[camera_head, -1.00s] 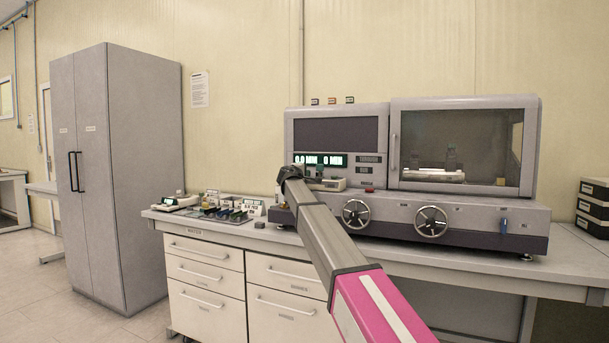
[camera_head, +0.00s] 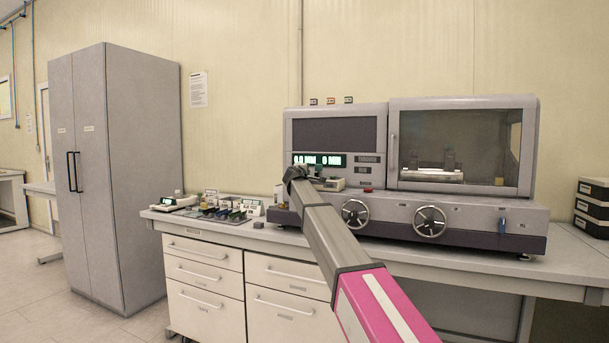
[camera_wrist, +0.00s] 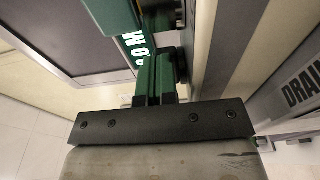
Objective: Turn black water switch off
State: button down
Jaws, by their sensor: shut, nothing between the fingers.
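My gripper shows in the wrist view (camera_wrist: 155,80) with its narrow green fingers together and nothing seen between them. In the head view, the end of my arm hangs in front of the left part of a grey test machine (camera_head: 470,215), just below its green-lit display (camera_head: 318,160). The display also shows at a slant in the wrist view (camera_wrist: 137,48), close to the fingers. I cannot make out the black water switch for certain. A dark, partly cut-off part (camera_wrist: 160,16) lies near the fingers, but I cannot tell what it is.
A panel lettered "DRAIN" (camera_wrist: 302,88) is at the right of the wrist view. Small instruments (camera_head: 225,208) crowd the bench's left. A tall grey cabinet (camera_head: 125,170) stands further left.

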jog(key=shift+w+d, duration=0.4)
jog(key=shift+d, duration=0.3)
jog(key=shift+s, duration=0.1)
dwell(0.7)
